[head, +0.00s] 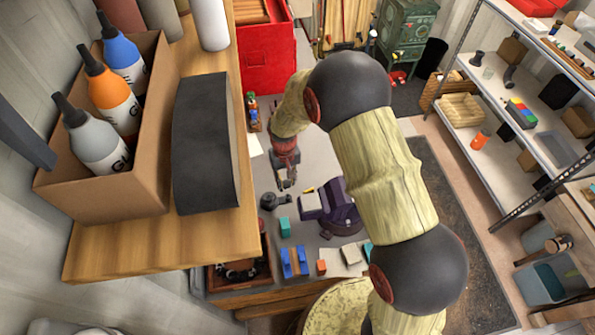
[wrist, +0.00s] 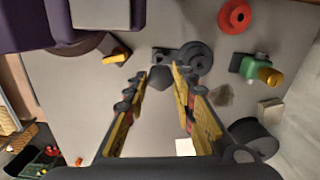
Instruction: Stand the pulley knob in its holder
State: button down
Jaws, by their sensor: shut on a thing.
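My gripper (head: 287,184) reaches down over the grey workbench, left of a purple machine. In the wrist view its fingers (wrist: 160,74) are closed in on a small dark grey piece (wrist: 160,79), which looks like the pulley knob. Most of the knob's shape is hidden, and I cannot tell its tilt. A dark grey base with a round, ringed part (wrist: 196,57), probably the holder, lies just beyond the fingertips. In the head view this dark piece (head: 269,201) sits on the bench just below my gripper. I cannot tell whether knob and holder touch.
The purple machine (head: 337,208) stands close on the right. Blue blocks (head: 294,262) and a teal block (head: 285,227) lie nearer. A wooden shelf (head: 210,235) with a bottle box overhangs the left. A red ring (wrist: 235,16) and green piece (wrist: 252,66) lie near the holder.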

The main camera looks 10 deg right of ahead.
jog(key=shift+d+f, duration=0.15)
jog(key=shift+f, duration=0.15)
jog(key=shift+f+b, duration=1)
jog(key=shift+f, duration=0.9)
jog(key=shift+b, duration=0.4)
jog(key=shift+f+b, duration=0.65)
jog(key=shift+f, duration=0.25)
dwell(0.8)
jog(key=c, duration=1.4)
grip_release()
jog(key=shift+r, duration=0.1)
